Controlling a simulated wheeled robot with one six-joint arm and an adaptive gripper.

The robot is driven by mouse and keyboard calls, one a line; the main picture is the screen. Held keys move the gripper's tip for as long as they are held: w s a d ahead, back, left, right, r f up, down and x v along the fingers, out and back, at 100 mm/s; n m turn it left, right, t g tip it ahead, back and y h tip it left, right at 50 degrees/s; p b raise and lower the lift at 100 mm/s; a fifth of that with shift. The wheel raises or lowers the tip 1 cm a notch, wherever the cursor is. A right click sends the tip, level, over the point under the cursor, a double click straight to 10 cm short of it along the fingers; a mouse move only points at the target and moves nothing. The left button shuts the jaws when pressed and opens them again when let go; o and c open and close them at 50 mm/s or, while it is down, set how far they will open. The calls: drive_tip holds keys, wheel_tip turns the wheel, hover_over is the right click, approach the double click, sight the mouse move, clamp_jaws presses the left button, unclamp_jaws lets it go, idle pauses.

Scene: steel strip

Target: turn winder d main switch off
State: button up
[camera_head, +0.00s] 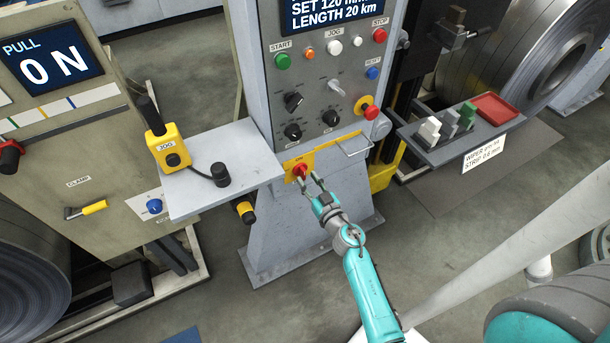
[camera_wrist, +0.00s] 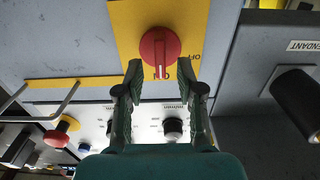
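The main switch is a red rotary knob (camera_head: 300,170) on a yellow plate (camera_head: 289,165) low on the grey control panel. In the wrist view the red knob (camera_wrist: 158,47) is close, on its yellow plate (camera_wrist: 190,22). Its white pointer line is toward the "ON" label, partly hidden behind the knob; "OFF" is at the plate's right side there. My gripper (camera_wrist: 158,72) is open, with one fingertip on each side of the knob's lower part. I cannot tell whether they touch it. In the head view my gripper (camera_head: 309,179) is right at the knob.
A metal handle bar (camera_head: 354,144) sticks out right of the switch. Black selectors (camera_head: 293,102) and a red emergency stop (camera_head: 371,112) sit above. A grey shelf (camera_head: 235,150) with a yellow jog pendant (camera_head: 168,150) juts out left. A tray of blocks (camera_head: 420,150) stands right.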

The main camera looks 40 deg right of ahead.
sight(302, 172)
drive_tip(key=shift+x, duration=1.35)
clamp_jaws()
